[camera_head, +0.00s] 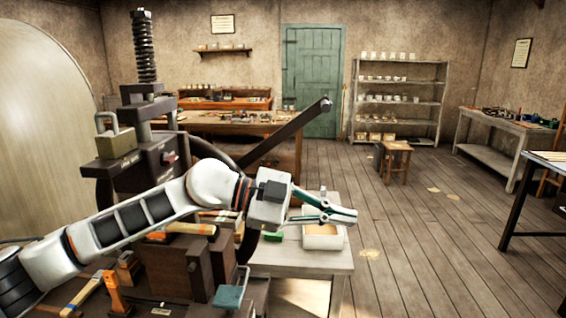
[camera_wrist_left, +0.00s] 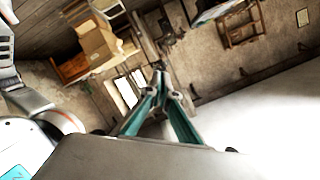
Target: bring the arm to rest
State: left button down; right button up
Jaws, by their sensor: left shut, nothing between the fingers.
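The fingers are closed together and hold nothing. In the left wrist view the two teal fingers (camera_wrist_left: 161,76) meet at their tips, with only the room behind them. The press (camera_head: 125,175) has a tall threaded screw (camera_head: 144,45) and a long dark lever (camera_head: 290,132) rising to the right. My right gripper is in neither view.
The open box (camera_head: 322,238) and a small green block (camera_head: 273,236) are on the side table (camera_head: 300,262). A wooden stool (camera_head: 396,160), shelves (camera_head: 400,70) and a green door (camera_head: 312,80) stand farther back. The wooden floor (camera_head: 430,240) to the right is mostly clear.

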pick_arm(q)
jog(key=w+a+r+n+t+h, duration=0.2)
jog(key=a+r+n+t+h, duration=0.25)
jog(key=n+t, duration=0.6)
jog(key=w+a+f+n+t+y, duration=0.2)
jog(key=a+f+n+t+y, duration=0.7)
jog(key=a+f+y, duration=0.9)
jog(key=s+a+f+g+y, duration=0.25)
jog(key=s+a+f, duration=0.25)
jog(key=a+f, duration=0.25)
jog(key=s+a+f+g+y, duration=0.2)
jog(key=s+a+f+g, duration=0.15)
jog(key=a+f, duration=0.35)
jog(key=s+a+f+m+g+y, duration=0.1)
jog(key=s+a+f+g, duration=0.3)
jog(key=s, duration=0.5)
jog(key=s+a+f+g+y, duration=0.1)
jog(key=s+a+f+g, duration=0.1)
jog(key=s+a+f, duration=0.5)
jog(key=d+f+n+t+h, duration=0.3)
jog(key=d+f+h, duration=0.3)
jog(key=d+f, duration=0.8)
jog(key=shift+s+d+f+h, duration=0.2)
jog(key=shift+d+f+h, duration=0.1)
jog(key=shift+d+h, duration=0.15)
